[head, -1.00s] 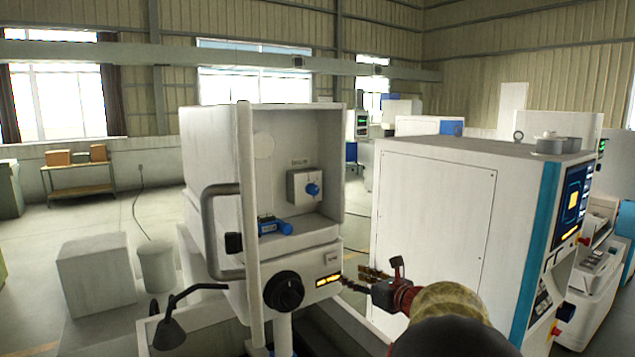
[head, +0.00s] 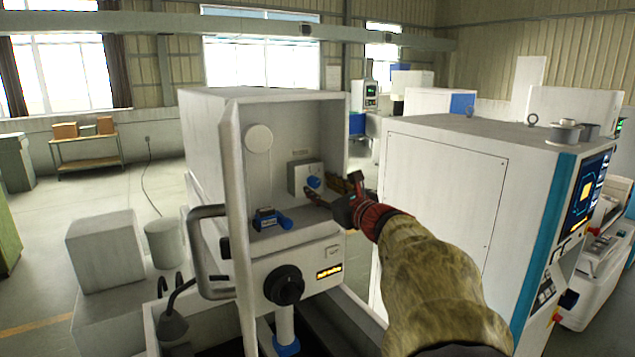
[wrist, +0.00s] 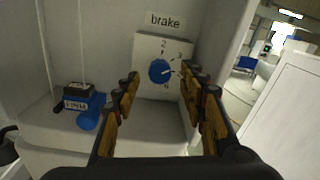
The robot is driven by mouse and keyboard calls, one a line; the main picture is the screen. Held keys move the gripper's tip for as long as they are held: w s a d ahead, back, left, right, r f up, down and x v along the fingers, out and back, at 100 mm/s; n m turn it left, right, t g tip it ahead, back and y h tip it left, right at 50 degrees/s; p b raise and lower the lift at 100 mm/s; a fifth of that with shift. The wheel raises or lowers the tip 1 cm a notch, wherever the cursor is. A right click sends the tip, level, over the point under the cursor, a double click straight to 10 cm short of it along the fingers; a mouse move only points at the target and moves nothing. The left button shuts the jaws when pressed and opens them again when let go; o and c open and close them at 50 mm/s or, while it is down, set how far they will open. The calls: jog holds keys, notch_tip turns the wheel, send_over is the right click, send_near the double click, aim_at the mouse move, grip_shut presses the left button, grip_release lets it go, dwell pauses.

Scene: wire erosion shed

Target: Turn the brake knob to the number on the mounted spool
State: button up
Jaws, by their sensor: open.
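The brake knob (wrist: 160,71) is a round blue knob on a light grey box (wrist: 148,45) under a "brake" label (wrist: 166,20). Numbers ring it; I make out 2, 3 and 4. A pale mark on the knob seems to point to the right, near the 3. The knob also shows in the head view (head: 313,182). My gripper (wrist: 160,84) is open and empty, its fingers either side of the knob in the wrist view, apart from it. In the head view my gripper (head: 316,197) is just in front of the box. I cannot make out a mounted spool's number.
A blue part with a black top and small label (wrist: 78,103) sits on the ledge left of the knob. The cabinet's side wall (wrist: 228,60) stands close on the right. A black handwheel (head: 284,285) is below the ledge. A large white machine (head: 440,190) stands to the right.

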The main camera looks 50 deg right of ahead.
aim_at(313, 182)
jog(key=shift+x, duration=1.35)
jog(key=shift+s, duration=0.1)
jog(key=shift+c, duration=0.9)
grip_shut()
